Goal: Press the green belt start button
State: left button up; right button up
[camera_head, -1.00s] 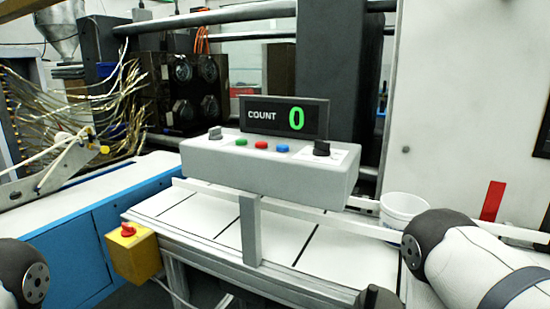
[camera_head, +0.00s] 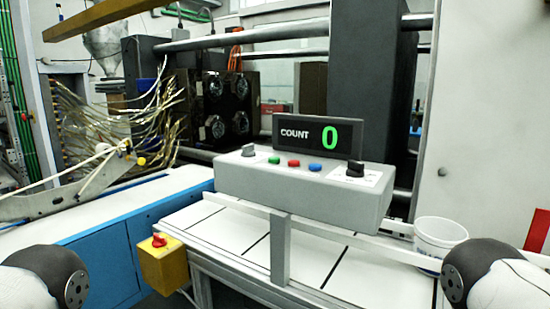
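The green button (camera_head: 274,160) is the leftmost of three small buttons on top of a grey control box (camera_head: 300,195). A red button (camera_head: 294,163) and a blue button (camera_head: 315,167) sit to its right. Dark parts of my arms show at the lower left and lower right edges, both well apart from the box. Neither gripper shows in this view.
A white belt (camera_head: 225,232) with dark cross lines runs below the box. A yellow box with a red knob (camera_head: 160,262) hangs at its left end. A white bucket (camera_head: 438,238) stands at the right, near my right arm. Blue cabinets (camera_head: 105,265) stand at the left.

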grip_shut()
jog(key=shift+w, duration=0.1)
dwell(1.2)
